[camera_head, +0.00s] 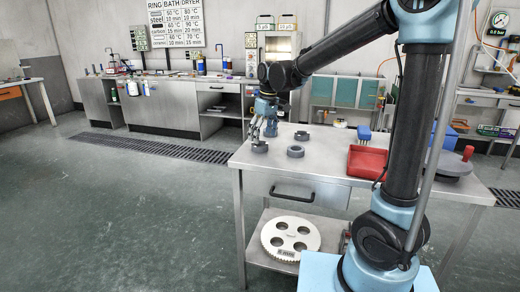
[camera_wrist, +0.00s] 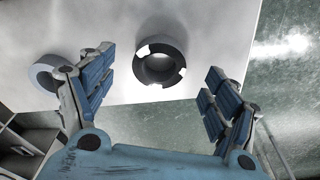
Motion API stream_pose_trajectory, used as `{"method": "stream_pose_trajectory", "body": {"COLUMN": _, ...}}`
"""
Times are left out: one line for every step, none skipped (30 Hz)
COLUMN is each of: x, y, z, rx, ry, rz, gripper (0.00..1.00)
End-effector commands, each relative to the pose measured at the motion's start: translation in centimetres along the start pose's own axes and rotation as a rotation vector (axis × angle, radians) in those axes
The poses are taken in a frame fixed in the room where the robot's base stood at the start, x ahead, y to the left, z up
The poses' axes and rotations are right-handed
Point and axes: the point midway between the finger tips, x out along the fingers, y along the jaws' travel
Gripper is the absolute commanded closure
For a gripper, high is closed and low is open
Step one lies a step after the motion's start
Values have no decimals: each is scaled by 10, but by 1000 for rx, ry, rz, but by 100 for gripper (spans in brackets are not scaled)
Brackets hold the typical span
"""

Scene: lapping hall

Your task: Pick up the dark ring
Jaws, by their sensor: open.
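The dark ring (camera_head: 260,147) lies flat on the metal table near its left edge. In the wrist view the dark ring (camera_wrist: 138,68) shows between my two fingers, with its hole and a few bright patches on its rim visible. My gripper (camera_head: 263,135) is above this ring, fingers pointing down. In the wrist view my gripper (camera_wrist: 160,62) is open, with nothing between the fingers but the view down to the ring. A grey ring (camera_wrist: 42,74) lies to the left, partly hidden by the left finger.
Another ring (camera_head: 295,152) lies to the right on the table (camera_head: 325,158), and a smaller dark piece (camera_head: 301,135) lies behind. A red tray (camera_head: 366,160) stands further right. The table's edge is close to the dark ring.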

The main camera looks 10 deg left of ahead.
Motion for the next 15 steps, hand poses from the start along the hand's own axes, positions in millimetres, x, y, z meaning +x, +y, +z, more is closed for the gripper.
{"method": "stream_pose_trajectory", "body": {"x": 7, "y": 0, "z": -3, "rx": -1, "ry": 0, "rz": 0, "gripper": 19}}
{"method": "stream_pose_trajectory", "body": {"x": 11, "y": 0, "z": -4, "rx": -1, "ry": 0, "rz": 0, "gripper": 19}}
{"method": "stream_pose_trajectory", "body": {"x": 16, "y": 0, "z": -6, "rx": -1, "ry": 0, "rz": 0, "gripper": 19}}
{"method": "stream_pose_trajectory", "body": {"x": 20, "y": 0, "z": -7, "rx": -1, "ry": 0, "rz": 0, "gripper": 19}}
{"method": "stream_pose_trajectory", "body": {"x": 23, "y": 0, "z": -8, "rx": -1, "ry": 0, "rz": 0, "gripper": 19}}
{"method": "stream_pose_trajectory", "body": {"x": 28, "y": 0, "z": -8, "rx": 0, "ry": 0, "rz": 0, "gripper": 19}}
{"method": "stream_pose_trajectory", "body": {"x": 32, "y": 0, "z": -8, "rx": 0, "ry": 0, "rz": 0, "gripper": 19}}
{"method": "stream_pose_trajectory", "body": {"x": 35, "y": 0, "z": -7, "rx": 0, "ry": 0, "rz": 0, "gripper": 19}}
{"method": "stream_pose_trajectory", "body": {"x": 38, "y": 0, "z": -8, "rx": 0, "ry": 0, "rz": 0, "gripper": 19}}
{"method": "stream_pose_trajectory", "body": {"x": 40, "y": 0, "z": -8, "rx": 0, "ry": 0, "rz": 0, "gripper": 19}}
{"method": "stream_pose_trajectory", "body": {"x": 41, "y": 0, "z": -8, "rx": 0, "ry": 0, "rz": 0, "gripper": 19}}
{"method": "stream_pose_trajectory", "body": {"x": 42, "y": 0, "z": -7, "rx": -1, "ry": 0, "rz": 0, "gripper": 19}}
{"method": "stream_pose_trajectory", "body": {"x": 43, "y": 0, "z": -7, "rx": -1, "ry": 0, "rz": 0, "gripper": 19}}
{"method": "stream_pose_trajectory", "body": {"x": 43, "y": 0, "z": -7, "rx": -1, "ry": 0, "rz": 0, "gripper": 19}}
{"method": "stream_pose_trajectory", "body": {"x": 44, "y": 0, "z": -7, "rx": -1, "ry": 0, "rz": 0, "gripper": 19}}
